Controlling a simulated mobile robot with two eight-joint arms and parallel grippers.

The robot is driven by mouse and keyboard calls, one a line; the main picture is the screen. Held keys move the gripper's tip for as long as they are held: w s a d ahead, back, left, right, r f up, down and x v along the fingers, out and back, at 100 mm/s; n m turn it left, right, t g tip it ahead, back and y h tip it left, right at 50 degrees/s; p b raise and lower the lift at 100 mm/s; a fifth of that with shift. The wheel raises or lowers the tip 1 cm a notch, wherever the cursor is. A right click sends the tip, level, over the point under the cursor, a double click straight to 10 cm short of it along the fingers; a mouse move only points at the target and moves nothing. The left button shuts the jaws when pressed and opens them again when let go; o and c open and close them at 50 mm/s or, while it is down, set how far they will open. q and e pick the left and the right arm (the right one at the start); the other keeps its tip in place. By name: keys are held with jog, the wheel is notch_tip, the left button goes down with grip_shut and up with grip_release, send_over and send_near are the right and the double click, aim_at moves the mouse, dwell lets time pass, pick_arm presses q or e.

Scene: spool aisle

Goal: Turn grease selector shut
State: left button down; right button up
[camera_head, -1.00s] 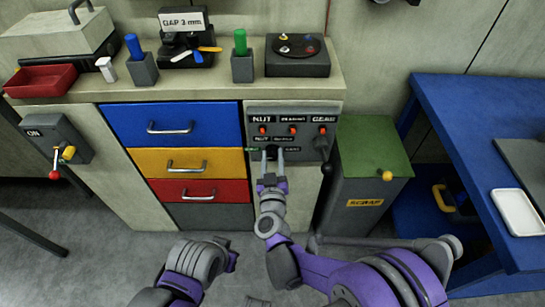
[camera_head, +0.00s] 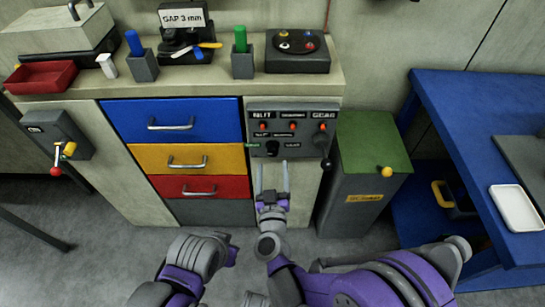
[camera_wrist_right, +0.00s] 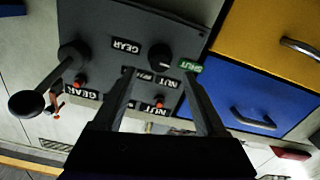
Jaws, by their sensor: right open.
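The grease selector is taken to be the round black knob (camera_head: 272,148) low on the left of the grey control panel (camera_head: 292,135). The knob also shows in the right wrist view (camera_wrist_right: 160,57), with a small green label (camera_wrist_right: 190,65) beside it. Its lettering and the knob's pointing direction are not clear. My right gripper (camera_head: 271,165) is open and empty, just below and in front of the knob, its two fingers apart from it. In the right wrist view the fingertips (camera_wrist_right: 157,75) flank the space before the knob. My left gripper is not in sight; only part of my left arm shows.
A black-balled lever (camera_head: 326,163) sticks out at the panel's right side. Red toggles line the panel above the knob. A green-topped bin (camera_head: 372,150) stands right of the cabinet; coloured drawers (camera_head: 172,122) lie left. The floor in front is clear.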

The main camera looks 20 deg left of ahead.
jog(key=shift+v, duration=2.35)
